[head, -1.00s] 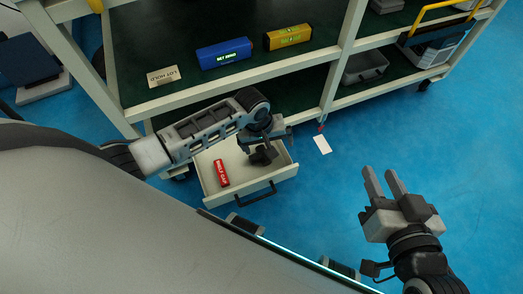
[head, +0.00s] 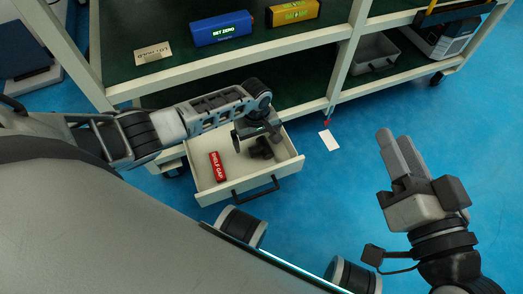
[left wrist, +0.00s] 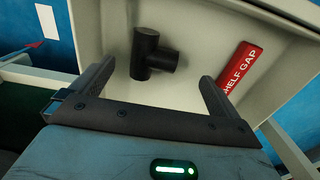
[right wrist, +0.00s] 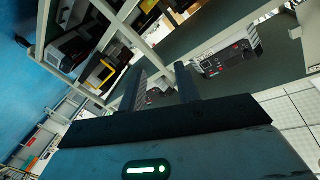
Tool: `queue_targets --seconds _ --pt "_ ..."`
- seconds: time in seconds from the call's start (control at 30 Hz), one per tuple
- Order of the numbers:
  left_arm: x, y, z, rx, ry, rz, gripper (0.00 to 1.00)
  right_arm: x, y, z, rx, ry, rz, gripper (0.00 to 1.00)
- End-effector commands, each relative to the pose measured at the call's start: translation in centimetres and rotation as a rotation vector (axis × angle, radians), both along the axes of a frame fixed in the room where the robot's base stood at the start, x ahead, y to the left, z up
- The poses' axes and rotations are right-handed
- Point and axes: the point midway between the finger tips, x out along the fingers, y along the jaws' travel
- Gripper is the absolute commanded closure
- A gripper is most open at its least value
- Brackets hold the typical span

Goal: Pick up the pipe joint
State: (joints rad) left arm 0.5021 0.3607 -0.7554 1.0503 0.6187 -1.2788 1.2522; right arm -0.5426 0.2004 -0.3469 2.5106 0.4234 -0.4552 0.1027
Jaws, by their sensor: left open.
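The pipe joint (left wrist: 150,54) is a black tee-shaped piece lying in the open cream drawer (head: 225,192). In the head view the pipe joint (head: 262,150) lies toward the drawer's right side, partly hidden by my left gripper (head: 258,134). My left gripper (left wrist: 157,76) is open over the drawer. In the left wrist view the pipe joint lies between and beyond its fingertips, with clear space from both fingers. My right gripper (head: 396,138) is over the blue floor at the right, with a gap between its fingers and nothing between them.
A red "SHELF GAP" block (head: 217,166) lies in the drawer, left of the pipe joint. The drawer walls and front handle (head: 255,191) stand around them. Above is a green shelf with a blue box (head: 221,28) and a yellow box (head: 293,12). A white card (head: 328,140) hangs right of the drawer.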

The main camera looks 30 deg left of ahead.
Motion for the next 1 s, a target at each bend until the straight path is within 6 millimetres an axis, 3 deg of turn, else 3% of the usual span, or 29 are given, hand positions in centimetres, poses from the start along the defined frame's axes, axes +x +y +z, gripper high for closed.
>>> queue_targets --seconds 0.23,0.43,0.77,0.93,1.0 --pt "0.1 0.0 -2.9 0.001 0.0 0.0 0.0 2.0 -0.7 2.9 -0.088 -0.315 -0.043 0.67" --pt "0.1 0.0 -4.8 0.001 0.0 0.0 0.0 2.2 -0.9 6.2 -0.15 -0.586 -0.077 0.67" --pt "0.1 -0.1 -5.0 0.0 0.0 -0.001 0.0 2.1 -1.0 7.4 -0.165 -0.66 -0.087 0.67" --pt "0.1 -0.1 -5.0 0.0 0.0 -0.001 0.42 2.1 -1.0 7.4 -0.165 -0.659 -0.086 0.67" --pt "0.1 -0.1 -5.0 0.001 0.001 -0.001 0.47 2.1 -1.0 7.4 -0.165 -0.659 -0.086 0.67"
